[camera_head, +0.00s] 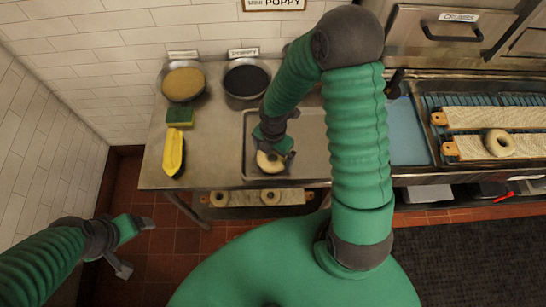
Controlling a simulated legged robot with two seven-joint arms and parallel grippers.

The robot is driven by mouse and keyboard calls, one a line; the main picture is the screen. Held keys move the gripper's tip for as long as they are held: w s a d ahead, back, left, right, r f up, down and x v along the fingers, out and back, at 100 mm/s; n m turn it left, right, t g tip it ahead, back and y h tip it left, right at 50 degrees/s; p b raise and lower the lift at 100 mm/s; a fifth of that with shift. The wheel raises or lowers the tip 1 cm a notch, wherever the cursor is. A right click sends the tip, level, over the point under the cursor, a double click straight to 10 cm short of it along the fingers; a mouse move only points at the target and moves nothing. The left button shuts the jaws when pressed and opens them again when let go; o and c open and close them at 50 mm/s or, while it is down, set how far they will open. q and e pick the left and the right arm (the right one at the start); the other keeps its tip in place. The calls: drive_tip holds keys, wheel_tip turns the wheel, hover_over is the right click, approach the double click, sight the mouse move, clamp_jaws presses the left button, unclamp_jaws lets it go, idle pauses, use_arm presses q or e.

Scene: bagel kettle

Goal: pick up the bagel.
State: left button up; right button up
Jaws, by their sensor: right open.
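A pale bagel (268,164) lies in the shallow metal tray (247,170) on the steel counter. My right gripper (276,151) is open right at the bagel's far side, its fingers overlapping the bagel in the picture. The gripper hides part of the bagel, and I cannot tell whether the fingers touch it. My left gripper (137,247) is open and empty, out over the floor in front of the counter's left end.
Bowls of yellow (183,84) and dark (246,81) toppings stand at the back. A sponge (180,117) and yellow boat-shaped object (173,152) lie left. Another bagel (499,143) sits on a board at right. More bagels (219,199) are on a lower shelf.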

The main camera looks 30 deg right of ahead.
drive_tip(key=shift+d, duration=0.1)
drive_tip(key=shift+c, duration=1.1)
drive_tip(key=shift+a+r, duration=0.15)
drive_tip(key=shift+a, duration=0.25)
drive_tip(key=c, duration=0.9)
